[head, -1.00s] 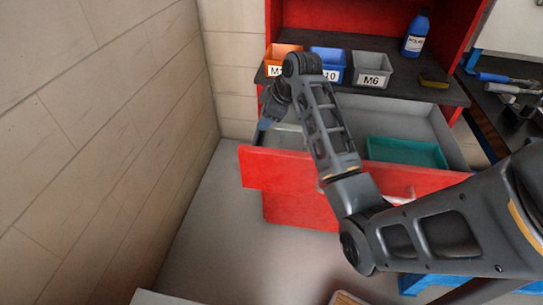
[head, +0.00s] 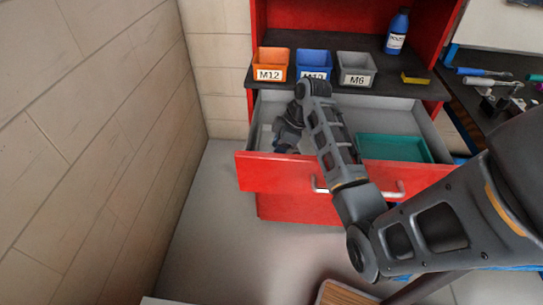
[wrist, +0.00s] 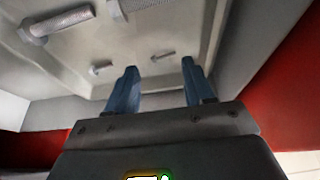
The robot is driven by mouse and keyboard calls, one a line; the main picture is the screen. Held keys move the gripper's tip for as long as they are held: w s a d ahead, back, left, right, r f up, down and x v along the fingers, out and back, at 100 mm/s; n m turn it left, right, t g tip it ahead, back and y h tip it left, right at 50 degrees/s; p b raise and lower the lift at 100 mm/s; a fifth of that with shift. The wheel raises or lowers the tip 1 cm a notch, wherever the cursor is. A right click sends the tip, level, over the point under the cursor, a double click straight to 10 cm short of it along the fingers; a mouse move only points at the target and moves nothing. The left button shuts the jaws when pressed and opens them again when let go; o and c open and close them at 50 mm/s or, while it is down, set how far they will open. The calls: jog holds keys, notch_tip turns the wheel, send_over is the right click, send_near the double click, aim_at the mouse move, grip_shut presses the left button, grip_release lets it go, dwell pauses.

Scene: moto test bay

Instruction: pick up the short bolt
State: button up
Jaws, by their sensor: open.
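In the wrist view several bolts lie on a pale tray floor (wrist: 75,68) in the open drawer (head: 300,174). A short, stubby bolt (wrist: 100,68) lies just beyond and left of my left finger. A thin small bolt (wrist: 163,56) lies ahead of the gap between the fingers. A large bolt (wrist: 55,22) is at the upper left, and another large one (wrist: 145,4) is cut off by the top edge. My gripper (wrist: 158,66) is open, with blue fingers and nothing between them. In the head view it reaches down into the drawer's left part, and the bolts cannot be made out.
A teal tray (head: 392,148) fills the drawer's right part. Orange (head: 270,62), blue (head: 313,64) and grey (head: 356,68) bins stand on the shelf above, with a blue bottle (head: 397,32). The red drawer front and a left wall (head: 80,150) are close by.

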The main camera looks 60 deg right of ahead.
jog(key=shift+x, duration=1.2)
grip_shut()
jog(key=shift+s, duration=0.1)
jog(key=shift+a+f, duration=0.1)
